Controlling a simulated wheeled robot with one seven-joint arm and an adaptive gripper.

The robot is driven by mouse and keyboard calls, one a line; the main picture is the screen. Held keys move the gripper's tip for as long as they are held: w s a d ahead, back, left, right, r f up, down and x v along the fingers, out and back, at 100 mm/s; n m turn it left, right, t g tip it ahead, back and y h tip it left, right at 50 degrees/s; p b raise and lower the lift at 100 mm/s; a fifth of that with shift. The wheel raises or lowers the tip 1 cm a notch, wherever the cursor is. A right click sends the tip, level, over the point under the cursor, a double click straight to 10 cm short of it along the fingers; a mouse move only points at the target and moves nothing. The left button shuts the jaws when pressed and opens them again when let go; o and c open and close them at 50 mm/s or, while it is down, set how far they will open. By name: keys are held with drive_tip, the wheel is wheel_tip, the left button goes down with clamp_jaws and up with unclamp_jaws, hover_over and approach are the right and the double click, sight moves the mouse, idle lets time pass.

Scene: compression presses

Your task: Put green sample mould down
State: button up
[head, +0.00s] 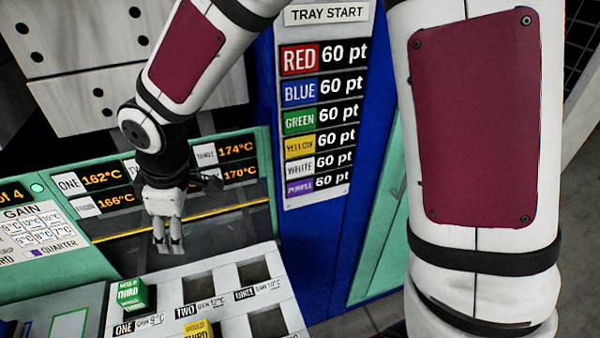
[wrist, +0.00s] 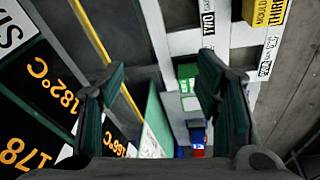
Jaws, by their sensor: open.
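The green sample mould (head: 132,294), a small block with a white THIRD label, stands in the white rack (head: 232,325) at its left end, by the label ONE. How deep it sits is unclear. My gripper (head: 168,248) is above the rack's far edge, up and right of the mould in the head view, apart from it. In the wrist view my gripper (wrist: 161,66) has its two fingers spread with nothing between them. A green block with a white label (wrist: 190,103), seemingly the same mould, shows partly behind the right finger.
A yellow mould (head: 197,330) stands in the near part of the rack. Empty square openings (head: 197,288) lie right of the green mould. The press front with temperature displays (head: 100,192) is close behind my gripper. A blue panel (head: 335,240) stands to the right.

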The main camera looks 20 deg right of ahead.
drive_tip(key=s+d+r+m+t+h, duration=0.15)
drive_tip(key=d+r+m, duration=0.25)
drive_tip(key=d+r, duration=0.5)
drive_tip(key=s+d+r+m+t, duration=0.1)
drive_tip(key=s+d+r+m, duration=0.3)
drive_tip(key=s+d, duration=0.3)
drive_tip(key=s+d+r+m+t, duration=0.1)
drive_tip(key=s+d+r+m, duration=0.2)
drive_tip(key=s+d+m, duration=0.3)
drive_tip(key=s+d, duration=0.1)
drive_tip(key=s, duration=0.1)
drive_tip(key=shift+s+d+r, duration=0.35)
drive_tip(key=shift+r, duration=0.05)
